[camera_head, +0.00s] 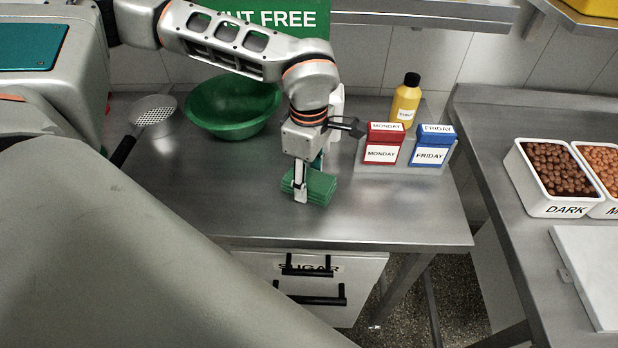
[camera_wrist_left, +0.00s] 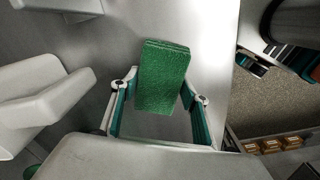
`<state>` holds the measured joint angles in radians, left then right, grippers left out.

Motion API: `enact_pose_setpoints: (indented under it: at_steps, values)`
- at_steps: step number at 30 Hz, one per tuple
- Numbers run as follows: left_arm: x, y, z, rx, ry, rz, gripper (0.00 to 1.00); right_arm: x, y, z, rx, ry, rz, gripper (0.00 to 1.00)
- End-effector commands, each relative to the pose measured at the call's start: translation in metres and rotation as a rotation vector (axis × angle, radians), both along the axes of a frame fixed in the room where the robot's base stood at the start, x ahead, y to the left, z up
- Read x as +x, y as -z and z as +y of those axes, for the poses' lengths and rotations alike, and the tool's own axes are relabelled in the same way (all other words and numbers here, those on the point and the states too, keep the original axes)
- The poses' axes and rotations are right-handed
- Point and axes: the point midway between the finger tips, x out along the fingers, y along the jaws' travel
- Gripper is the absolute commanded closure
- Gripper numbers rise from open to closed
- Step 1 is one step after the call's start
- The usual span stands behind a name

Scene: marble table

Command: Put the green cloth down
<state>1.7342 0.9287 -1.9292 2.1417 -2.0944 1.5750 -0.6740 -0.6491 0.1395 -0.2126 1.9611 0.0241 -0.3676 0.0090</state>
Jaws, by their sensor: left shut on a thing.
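The green cloth (camera_head: 318,187), a thick folded stack, is at the front middle of the steel table (camera_head: 220,205). My left gripper (camera_head: 308,182) points down and is shut on the cloth, with one finger on its near side. In the left wrist view the cloth (camera_wrist_left: 163,75) sits between the two fingers of my left gripper (camera_wrist_left: 163,92). I cannot tell whether the cloth's underside touches the table. My right gripper is in neither view.
A red MONDAY box (camera_head: 382,145), a blue FRIDAY box (camera_head: 432,146) and a yellow bottle (camera_head: 405,100) stand behind right. The front right tabletop is clear. A SUGAR drawer (camera_head: 350,275) is below.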

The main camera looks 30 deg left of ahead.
Motion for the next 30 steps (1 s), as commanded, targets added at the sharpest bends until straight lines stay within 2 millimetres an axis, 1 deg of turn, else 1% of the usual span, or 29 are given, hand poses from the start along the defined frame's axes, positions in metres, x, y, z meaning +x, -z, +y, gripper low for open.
enact_pose_setpoints:
  at_steps: [11, 12, 14, 25, 28, 30]
  values:
    - [0.0, 0.005, 0.0, -0.001, 0.0, -0.001, 0.8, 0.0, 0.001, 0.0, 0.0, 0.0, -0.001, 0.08]
    - [0.0, 0.005, 0.0, -0.001, 0.0, -0.001, 0.52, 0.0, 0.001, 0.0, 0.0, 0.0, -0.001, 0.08]
    - [0.0, 0.005, 0.0, -0.001, 0.0, -0.001, 0.38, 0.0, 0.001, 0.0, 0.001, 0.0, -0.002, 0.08]
    - [0.001, 0.002, 0.0, -0.001, 0.0, -0.002, 0.38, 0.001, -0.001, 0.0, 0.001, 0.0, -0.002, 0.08]
    - [0.001, -0.005, 0.0, -0.001, -0.001, -0.003, 0.38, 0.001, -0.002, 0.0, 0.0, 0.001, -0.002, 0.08]
    - [0.001, -0.015, 0.0, -0.001, -0.001, -0.004, 0.38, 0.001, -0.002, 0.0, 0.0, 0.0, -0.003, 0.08]
